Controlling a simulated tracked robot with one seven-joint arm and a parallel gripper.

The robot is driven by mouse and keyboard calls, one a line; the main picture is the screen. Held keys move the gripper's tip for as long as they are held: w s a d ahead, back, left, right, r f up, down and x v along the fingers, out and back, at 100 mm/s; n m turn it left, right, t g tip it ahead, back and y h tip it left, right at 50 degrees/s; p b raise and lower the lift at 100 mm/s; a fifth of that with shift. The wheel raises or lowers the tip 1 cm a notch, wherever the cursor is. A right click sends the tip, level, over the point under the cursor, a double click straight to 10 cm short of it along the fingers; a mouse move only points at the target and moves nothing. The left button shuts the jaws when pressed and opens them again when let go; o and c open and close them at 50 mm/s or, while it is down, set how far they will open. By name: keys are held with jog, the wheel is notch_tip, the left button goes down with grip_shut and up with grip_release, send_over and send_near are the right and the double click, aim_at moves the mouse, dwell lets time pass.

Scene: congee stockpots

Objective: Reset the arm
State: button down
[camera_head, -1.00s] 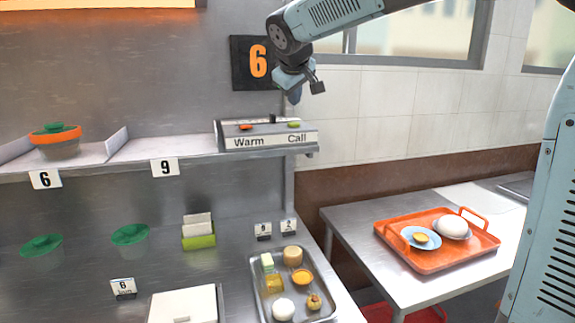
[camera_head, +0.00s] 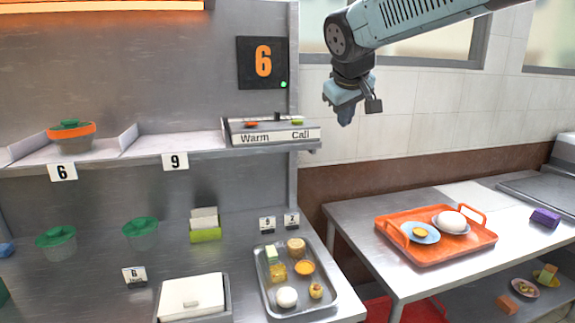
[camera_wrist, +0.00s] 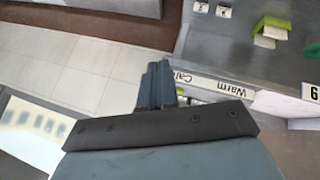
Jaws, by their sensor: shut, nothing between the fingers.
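My gripper (camera_head: 346,114) hangs pointing down in the head view, high in front of the tiled wall.
A shelf holds a green-lidded bowl (camera_head: 72,136). Below it are green-lidded containers, a white-lidded bin (camera_head: 192,298) and a metal tray (camera_head: 262,296) of food. An orange tray (camera_head: 440,262) stands on the right table (camera_head: 350,229). Air around my gripper is clear.

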jog(key=s+d+f+m, duration=0.1)
jog(key=s+d+f, duration=0.2)
jog(key=s, duration=0.4)
jog(key=s+d+f+m+g, duration=0.1)
jog(key=s+d+f+m, duration=0.1)
jog(key=s+d+f, duration=0.2)
jog(key=s+d+f+m+g+y, duration=0.1)
jog(key=s+d+f+m, duration=0.1)
jog(key=s+f, duration=0.4)
jog(key=s+d, duration=0.1)
jog(key=s, duration=0.4)
jog(key=shift+d, duration=0.35)
